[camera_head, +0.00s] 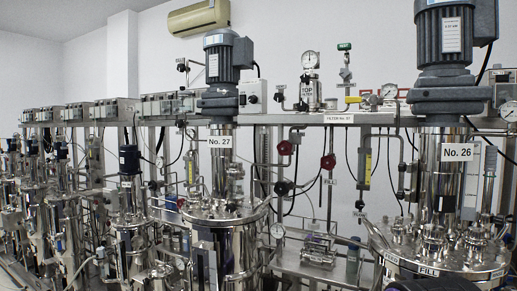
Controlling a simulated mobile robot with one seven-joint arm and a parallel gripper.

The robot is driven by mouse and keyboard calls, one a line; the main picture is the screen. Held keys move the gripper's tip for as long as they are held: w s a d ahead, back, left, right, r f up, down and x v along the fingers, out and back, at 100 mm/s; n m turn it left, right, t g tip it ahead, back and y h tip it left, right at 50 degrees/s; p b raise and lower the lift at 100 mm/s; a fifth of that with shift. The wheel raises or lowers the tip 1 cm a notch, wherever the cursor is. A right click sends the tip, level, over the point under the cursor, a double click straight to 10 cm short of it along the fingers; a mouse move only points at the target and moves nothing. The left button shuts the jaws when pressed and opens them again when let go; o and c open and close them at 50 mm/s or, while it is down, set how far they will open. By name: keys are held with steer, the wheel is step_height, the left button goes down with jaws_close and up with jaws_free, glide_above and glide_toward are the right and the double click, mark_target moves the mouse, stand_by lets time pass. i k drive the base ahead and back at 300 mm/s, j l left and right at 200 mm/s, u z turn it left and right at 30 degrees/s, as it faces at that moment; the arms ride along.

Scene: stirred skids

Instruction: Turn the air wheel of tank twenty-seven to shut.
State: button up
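Tank twenty-seven (232,240) is a steel vessel left of centre, with a "No. 27" label (220,141) below its blue-grey motor (219,62). To its right, on the pipework, are a dark red wheel (285,148) and a second red wheel (328,162). A black round knob (283,187) sits below the first red wheel. I cannot read any air marking, so I cannot tell which of these is the air wheel, nor how far any is turned. My gripper is not in view.
Tank twenty-six (440,262), labelled "No. 26" (457,152), stands close at the right. A row of smaller steel tanks (60,215) runs back at the left. Pipes and a gauge (310,60) crowd the middle. A dark shape (435,285) at the bottom edge is unclear.

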mark_target(289, 146)
steer(key=z, duration=0.5)
steer(key=j+z, duration=0.3)
steer(key=i+j+z, duration=0.1)
steer(key=j+z, duration=0.4)
steer(key=j, duration=0.7)
steer(key=k+j+z, duration=0.2)
steer(key=j, duration=0.65)
steer(key=i, duration=0.1)
